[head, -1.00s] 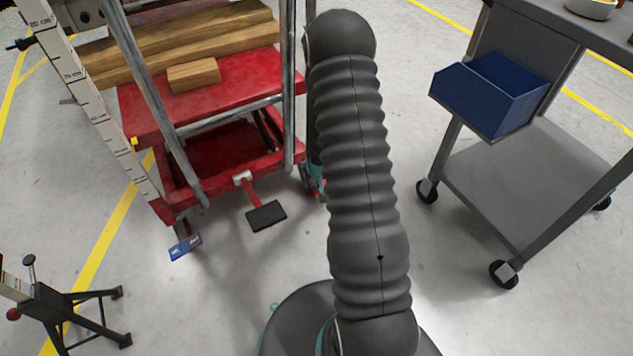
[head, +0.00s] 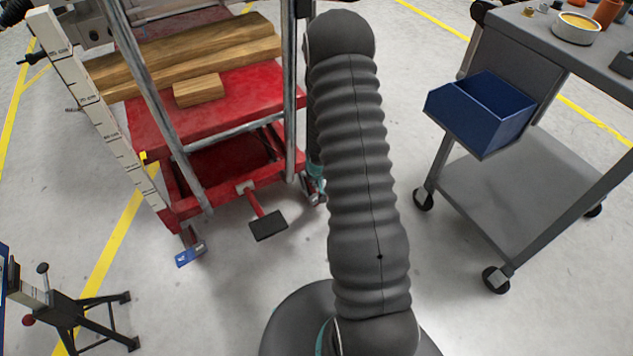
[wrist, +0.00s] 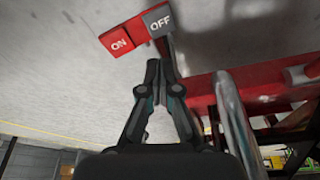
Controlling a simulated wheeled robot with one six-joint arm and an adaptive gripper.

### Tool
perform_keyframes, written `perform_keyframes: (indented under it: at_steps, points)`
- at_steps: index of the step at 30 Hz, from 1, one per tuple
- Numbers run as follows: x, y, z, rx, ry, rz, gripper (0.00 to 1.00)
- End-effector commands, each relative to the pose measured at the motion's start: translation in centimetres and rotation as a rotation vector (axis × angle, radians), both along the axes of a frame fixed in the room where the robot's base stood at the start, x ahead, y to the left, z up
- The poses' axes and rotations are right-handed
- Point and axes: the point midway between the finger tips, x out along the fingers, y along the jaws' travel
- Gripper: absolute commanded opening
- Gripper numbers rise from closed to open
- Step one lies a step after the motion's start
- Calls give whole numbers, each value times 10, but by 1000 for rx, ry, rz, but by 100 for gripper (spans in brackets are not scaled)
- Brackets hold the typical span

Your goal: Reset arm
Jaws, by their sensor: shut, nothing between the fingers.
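My arm's dark ribbed sleeve (head: 365,180) stands upright in the middle of the head view and hides most of my gripper there. In the wrist view my gripper (wrist: 158,66) is shut, with its fingertips together and nothing between them. Just beyond the fingertips is a pedal-like part with a red ON face (wrist: 120,44) and a grey OFF face (wrist: 158,22). I cannot tell whether the fingertips touch it. A metal post (wrist: 238,120) and a red frame part (wrist: 200,92) are close on the right of the fingers.
A red lift table (head: 240,95) with wooden beams (head: 190,52) stands at left, with a black foot pedal (head: 268,225) low in front. A grey cart (head: 530,190) with a blue bin (head: 482,115) is at right. A black stand (head: 70,310) is at lower left. Floor between is clear.

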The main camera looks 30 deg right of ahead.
Motion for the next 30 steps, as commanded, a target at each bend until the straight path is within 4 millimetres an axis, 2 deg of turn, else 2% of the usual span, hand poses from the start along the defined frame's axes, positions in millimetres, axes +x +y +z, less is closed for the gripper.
perform_keyframes:
  at_steps: [17, 20, 25, 27, 30]
  points:
    - [-3, 0, 0, -3, 15, 12, 0]
    - [-15, 1, -3, 1, 70, 18, 0]
    - [-66, 10, -9, 24, 246, 19, 0]
    - [-82, 13, 5, 31, 300, 18, 0]
    - [-95, 18, 26, 36, 342, 21, 0]
